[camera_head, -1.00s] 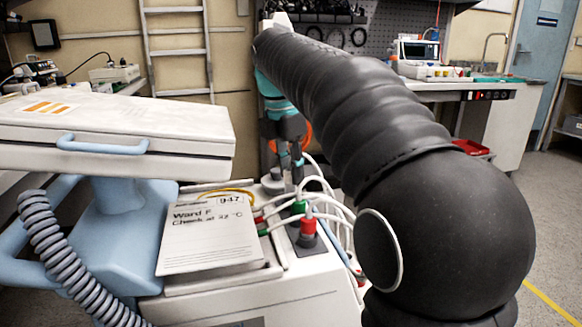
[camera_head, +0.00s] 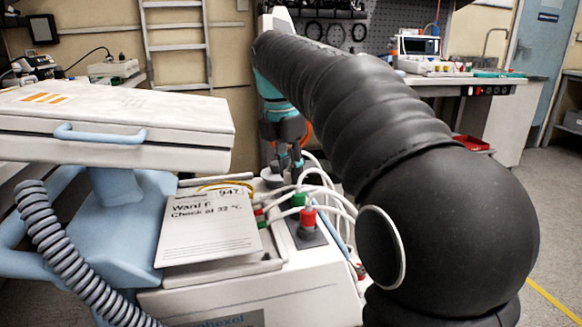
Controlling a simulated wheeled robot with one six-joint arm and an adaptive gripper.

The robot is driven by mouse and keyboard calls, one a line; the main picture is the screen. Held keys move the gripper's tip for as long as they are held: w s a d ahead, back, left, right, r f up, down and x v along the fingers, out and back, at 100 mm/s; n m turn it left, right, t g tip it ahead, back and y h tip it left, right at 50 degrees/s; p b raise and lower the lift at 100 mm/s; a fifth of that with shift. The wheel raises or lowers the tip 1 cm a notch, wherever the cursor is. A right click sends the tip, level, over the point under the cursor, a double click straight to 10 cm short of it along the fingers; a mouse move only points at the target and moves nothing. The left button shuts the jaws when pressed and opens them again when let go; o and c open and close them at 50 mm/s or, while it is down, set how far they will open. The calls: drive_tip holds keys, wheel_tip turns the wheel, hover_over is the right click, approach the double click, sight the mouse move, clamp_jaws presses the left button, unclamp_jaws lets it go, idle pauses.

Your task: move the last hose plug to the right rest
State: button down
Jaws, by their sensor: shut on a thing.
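My gripper (camera_head: 285,168) is at the back of the white pump unit, partly behind my arm. It is shut on a hose plug, which is small and mostly hidden; I cannot tell its colour. A grey rest (camera_head: 272,178) shows just below and left of the fingers. A red plug (camera_head: 307,217) stands upright in a grey rest (camera_head: 309,238) nearer the camera. A green plug (camera_head: 299,199) shows just behind it. White hoses (camera_head: 327,190) loop around these plugs and behind my arm. Red and green fittings (camera_head: 260,214) sit beside the card.
A paper card (camera_head: 208,226) leans on the pump unit (camera_head: 300,285). A white tray with a blue handle (camera_head: 100,130) and a coiled grey hose (camera_head: 62,250) stand at left. A bench with devices (camera_head: 450,80) is behind right. Open floor (camera_head: 550,235) lies at right.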

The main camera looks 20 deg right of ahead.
drive_tip(key=shift+f+b, duration=0.3)
drive_tip(key=shift+f, duration=0.45)
drive_tip(key=c, duration=0.8)
unclamp_jaws()
drive_tip(key=shift+c, duration=0.2)
drive_tip(key=shift+r, duration=0.15)
